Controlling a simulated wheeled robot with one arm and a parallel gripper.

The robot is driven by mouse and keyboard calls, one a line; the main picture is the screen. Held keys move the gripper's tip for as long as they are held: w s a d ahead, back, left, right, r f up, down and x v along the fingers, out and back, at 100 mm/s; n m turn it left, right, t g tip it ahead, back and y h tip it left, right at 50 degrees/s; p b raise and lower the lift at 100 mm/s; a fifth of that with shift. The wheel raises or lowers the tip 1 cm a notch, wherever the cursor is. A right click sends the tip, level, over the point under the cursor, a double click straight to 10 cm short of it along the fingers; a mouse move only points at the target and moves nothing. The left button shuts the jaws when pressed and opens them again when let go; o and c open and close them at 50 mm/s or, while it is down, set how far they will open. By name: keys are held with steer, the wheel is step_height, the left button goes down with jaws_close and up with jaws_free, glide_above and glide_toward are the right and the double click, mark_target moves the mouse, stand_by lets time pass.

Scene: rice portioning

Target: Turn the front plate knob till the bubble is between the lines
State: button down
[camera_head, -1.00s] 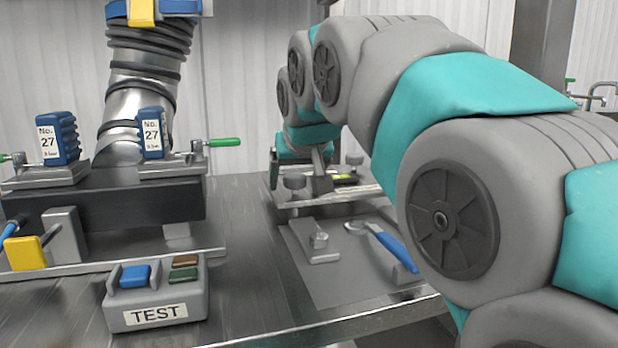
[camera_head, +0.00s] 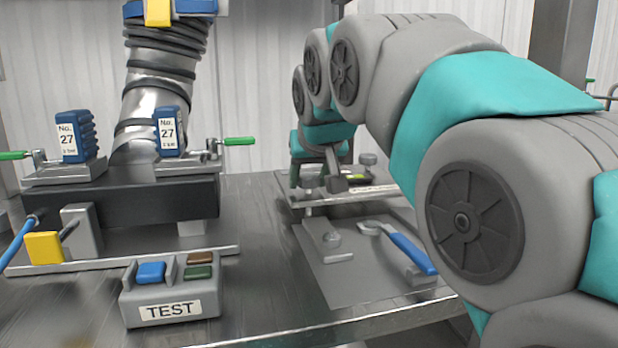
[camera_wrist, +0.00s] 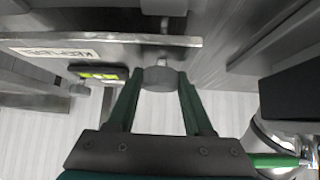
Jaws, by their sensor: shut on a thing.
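My gripper (camera_wrist: 160,84) has its two dark green fingers shut on a round grey knob (camera_wrist: 159,75) at the edge of the levelling plate (camera_wrist: 130,39). In the head view my gripper (camera_head: 309,170) is at the plate's left front corner, partly hidden by my wrist, and the knob (camera_head: 310,181) is there too. The plate (camera_head: 345,199) carries a yellow-green bubble vial (camera_head: 357,177), which also shows in the wrist view (camera_wrist: 98,71). The bubble and its lines are too small to make out. A second knob (camera_head: 368,159) stands at the plate's back.
A blue-handled wrench (camera_head: 408,250) and a small metal block (camera_head: 331,246) lie on a grey mat (camera_head: 345,285) in front of the plate. On the left are a grey TEST box (camera_head: 170,311) and a rig with blue No. 27 blocks (camera_head: 74,137).

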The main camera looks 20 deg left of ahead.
steer(key=m+h, duration=0.2)
steer(key=shift+m+t, duration=0.4)
steer(key=shift+w+r+m+h, duration=0.1)
steer(key=shift+r+m+h, duration=0.1)
steer(key=shift+m+h, duration=0.85)
steer(key=shift+a+m+h+p, duration=0.1)
steer(key=shift+m+h+p, duration=0.65)
steer(key=shift+m, duration=0.4)
steer(key=shift+m+h+p, duration=0.5)
steer(key=shift+m+p, duration=0.05)
steer(key=shift+m, duration=0.25)
steer(key=shift+f, duration=0.1)
steer(key=shift+c, duration=1.4)
jaws_free()
